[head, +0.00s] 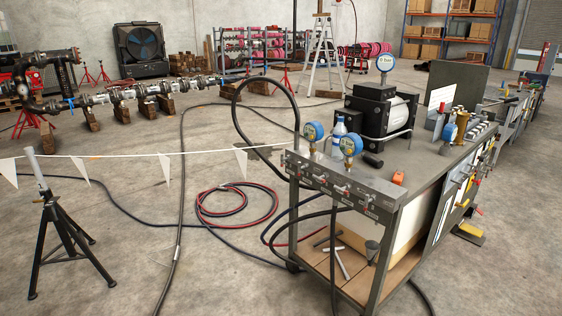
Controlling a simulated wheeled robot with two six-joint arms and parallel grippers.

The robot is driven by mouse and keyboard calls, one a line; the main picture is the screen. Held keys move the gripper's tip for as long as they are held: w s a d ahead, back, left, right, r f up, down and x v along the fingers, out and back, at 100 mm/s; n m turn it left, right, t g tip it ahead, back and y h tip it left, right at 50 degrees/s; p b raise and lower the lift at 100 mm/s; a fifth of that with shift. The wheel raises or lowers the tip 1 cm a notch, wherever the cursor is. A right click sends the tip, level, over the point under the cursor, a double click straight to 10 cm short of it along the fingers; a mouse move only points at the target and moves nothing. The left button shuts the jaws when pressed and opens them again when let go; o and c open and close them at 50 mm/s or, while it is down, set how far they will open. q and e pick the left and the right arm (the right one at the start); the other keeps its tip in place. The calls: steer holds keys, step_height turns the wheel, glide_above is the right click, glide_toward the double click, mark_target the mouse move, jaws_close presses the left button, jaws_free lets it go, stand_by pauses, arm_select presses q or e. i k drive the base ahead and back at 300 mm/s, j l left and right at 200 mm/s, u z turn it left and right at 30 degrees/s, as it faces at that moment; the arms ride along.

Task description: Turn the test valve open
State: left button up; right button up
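A steel manifold (384,190) runs along the front edge of a wheeled workbench at the right. It carries several small valves with red handles, one of them a valve handle (341,189) near its middle. Small labels sit by the valves, too small to read, so I cannot tell which is the test valve or whether any is open. Two blue gauges, a left gauge (314,131) and a right gauge (351,145), stand above the manifold. A round display (385,62) above the black pump (378,112) reads 0 bar. Neither of my grippers is in view.
A black stand (62,235) stands at left. A flagged barrier line (120,156) stretches from it to the bench. Black hoses and a red hose coil (235,205) lie on the floor before the bench. Flanged pipework (130,95) rests on blocks behind.

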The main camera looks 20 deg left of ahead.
mark_target(282, 159)
steer(key=i+j, duration=0.65)
steer(key=i+j+z, duration=0.05)
steer(key=j, duration=0.05)
